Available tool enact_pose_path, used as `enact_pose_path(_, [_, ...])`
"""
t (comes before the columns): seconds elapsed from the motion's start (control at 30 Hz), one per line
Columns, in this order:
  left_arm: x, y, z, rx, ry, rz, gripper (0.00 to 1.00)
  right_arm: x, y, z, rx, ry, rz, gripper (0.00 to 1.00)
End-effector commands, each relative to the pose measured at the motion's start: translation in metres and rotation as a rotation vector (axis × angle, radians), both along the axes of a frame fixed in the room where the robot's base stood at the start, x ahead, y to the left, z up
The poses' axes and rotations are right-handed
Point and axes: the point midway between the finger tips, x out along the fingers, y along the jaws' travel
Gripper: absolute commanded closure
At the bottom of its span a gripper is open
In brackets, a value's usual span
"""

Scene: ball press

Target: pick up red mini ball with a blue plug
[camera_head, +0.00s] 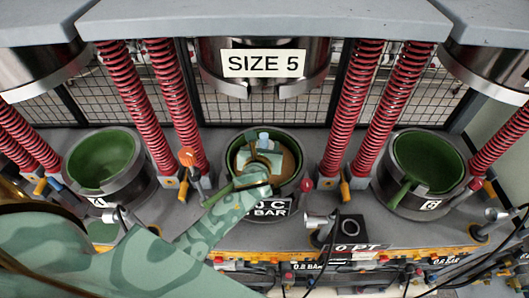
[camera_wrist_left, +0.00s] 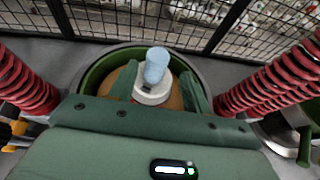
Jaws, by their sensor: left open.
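A light blue plug (camera_head: 264,137) stands up in the middle mold (camera_head: 298,152), under the "SIZE 5" press head. In the left wrist view the blue plug (camera_wrist_left: 157,65) rises from a whitish collar (camera_wrist_left: 152,96). Around it is a tan-orange rounded surface (camera_wrist_left: 122,82), perhaps the ball; no clearly red ball shows. My left gripper (camera_head: 257,160) reaches into this mold and is open. In the wrist view its fingers (camera_wrist_left: 157,88) stand on either side of the collar and plug. Contact cannot be told. My right gripper is not in view.
Green-lined molds stand at left (camera_head: 103,158) and right (camera_head: 428,160). Red spring columns (camera_head: 355,105) flank the middle mold closely. The press head (camera_head: 264,65) hangs above. A wire mesh fence (camera_wrist_left: 190,22) stands behind. Hoses and fittings line the front edge.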

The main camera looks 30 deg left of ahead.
Motion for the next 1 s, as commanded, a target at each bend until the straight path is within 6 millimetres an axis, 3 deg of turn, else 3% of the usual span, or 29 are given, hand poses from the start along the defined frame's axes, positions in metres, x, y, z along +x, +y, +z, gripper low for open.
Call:
enact_pose_path(0.43, [0.046, 0.021, -0.023, -0.001, 0.0, 0.0, 0.52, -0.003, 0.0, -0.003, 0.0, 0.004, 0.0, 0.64])
enact_pose_path(0.7, [0.051, 0.023, -0.025, -0.002, -0.001, 0.0, 0.52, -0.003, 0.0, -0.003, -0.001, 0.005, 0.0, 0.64])
enact_pose_path(0.73, [0.051, 0.023, -0.025, -0.002, -0.001, 0.0, 0.54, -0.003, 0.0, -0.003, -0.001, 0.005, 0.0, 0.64])
enact_pose_path(0.9, [0.051, 0.023, -0.025, -0.001, 0.0, -0.001, 1.0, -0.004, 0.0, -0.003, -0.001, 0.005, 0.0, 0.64])
enact_pose_path(1.0, [0.051, 0.023, -0.025, -0.001, 0.0, -0.001, 1.0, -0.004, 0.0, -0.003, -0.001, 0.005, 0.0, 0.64])
